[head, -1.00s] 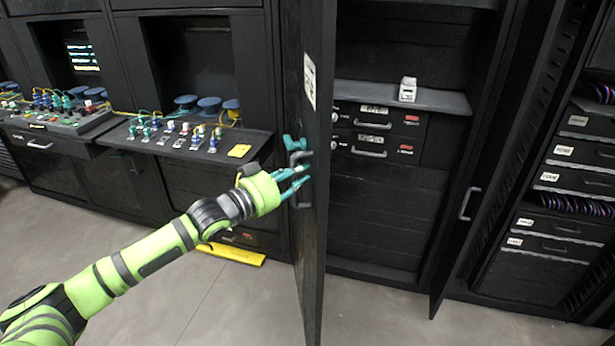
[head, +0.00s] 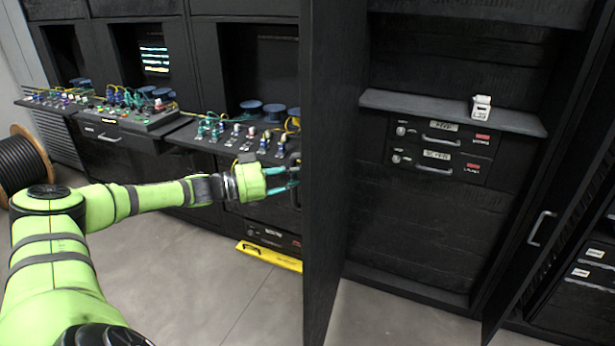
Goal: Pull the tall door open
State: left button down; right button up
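The tall black door (head: 335,170) stands open, swung out toward me and seen nearly edge-on, with the cabinet interior in view to its right. My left gripper (head: 292,179) is at the door's left face, by its dark handle (head: 294,165). The teal fingers reach toward the handle and their tips are partly hidden by the door edge, so I cannot tell whether they grip it. My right gripper is out of view.
Inside the cabinet are a shelf (head: 440,110) with a small white device (head: 481,106) and two drawers (head: 440,150). A second door with a handle (head: 541,228) stands open at right. A yellow bar (head: 268,255) lies on the floor. A cable reel (head: 22,165) stands far left.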

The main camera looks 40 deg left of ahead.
pick_arm(q)
jog(key=shift+s+d+f, duration=0.1)
jog(key=shift+d+f, duration=0.05)
jog(key=shift+f, duration=0.15)
jog(key=c, duration=1.1)
grip_release()
jog(key=shift+o, duration=0.2)
jog(key=shift+s+r, duration=0.2)
jog(key=v, duration=1.2)
jog(key=shift+w, duration=0.1)
